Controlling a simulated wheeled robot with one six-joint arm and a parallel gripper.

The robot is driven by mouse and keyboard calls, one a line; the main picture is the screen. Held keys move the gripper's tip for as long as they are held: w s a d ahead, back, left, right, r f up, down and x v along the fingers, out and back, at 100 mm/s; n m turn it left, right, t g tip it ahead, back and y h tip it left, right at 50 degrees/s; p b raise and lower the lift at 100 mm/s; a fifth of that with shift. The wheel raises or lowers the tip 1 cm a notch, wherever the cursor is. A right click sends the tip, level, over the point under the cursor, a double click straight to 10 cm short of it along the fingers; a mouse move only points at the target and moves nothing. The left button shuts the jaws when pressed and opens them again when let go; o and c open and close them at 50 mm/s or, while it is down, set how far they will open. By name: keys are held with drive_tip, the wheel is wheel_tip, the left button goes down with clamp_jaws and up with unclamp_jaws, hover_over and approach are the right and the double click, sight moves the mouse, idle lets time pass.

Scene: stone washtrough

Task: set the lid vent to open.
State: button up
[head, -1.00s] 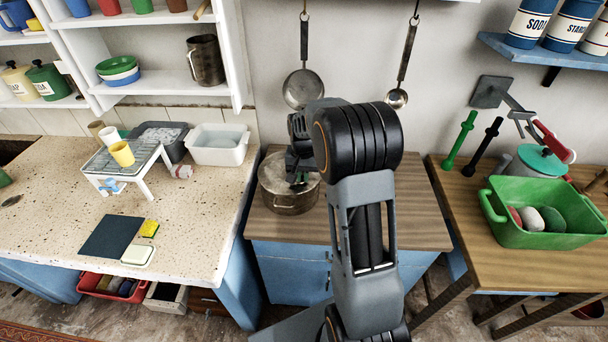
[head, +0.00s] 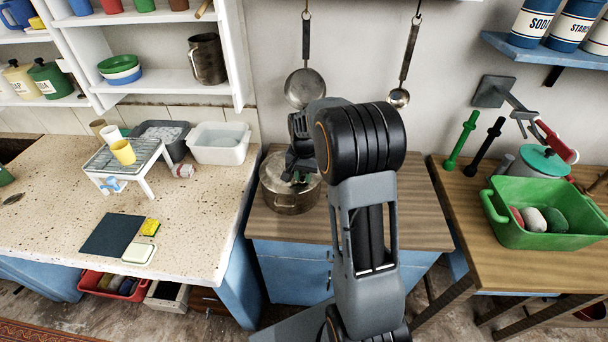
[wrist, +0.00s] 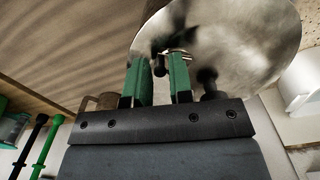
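A metal pot (head: 291,203) with a shiny lid (head: 270,178) stands on the wooden top of the blue cabinet. The lid fills the top of the wrist view (wrist: 245,35). My gripper (head: 301,178) is over the lid and hides part of it in the head view. In the wrist view its two green fingers (wrist: 158,75) are apart. A small dark knob (wrist: 159,68) on the lid shows between them, with gaps at its sides. A second dark knob (wrist: 207,80) shows right of the fingers. The vent's setting is not readable.
A pan (head: 305,88) and a ladle (head: 399,97) hang on the wall behind the pot. A white basin (head: 222,143) stands on the stone counter to the left. A green tub (head: 510,235) stands on the table to the right. The cabinet top right of my arm is clear.

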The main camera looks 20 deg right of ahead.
sight(303, 177)
drive_tip(key=shift+o, duration=1.3)
wheel_tip(303, 177, up, 14)
drive_tip(key=shift+f, duration=0.1)
drive_tip(key=s+a+f+n+t, duration=0.1)
drive_tip(key=s+a+n, duration=0.3)
drive_tip(key=s, duration=0.6)
drive_tip(key=s+a+f+n+t, duration=0.2)
drive_tip(key=s+a, duration=0.3)
drive_tip(key=s, duration=0.5)
drive_tip(key=shift+n+t, duration=0.5)
drive_tip(key=shift+n, duration=0.4)
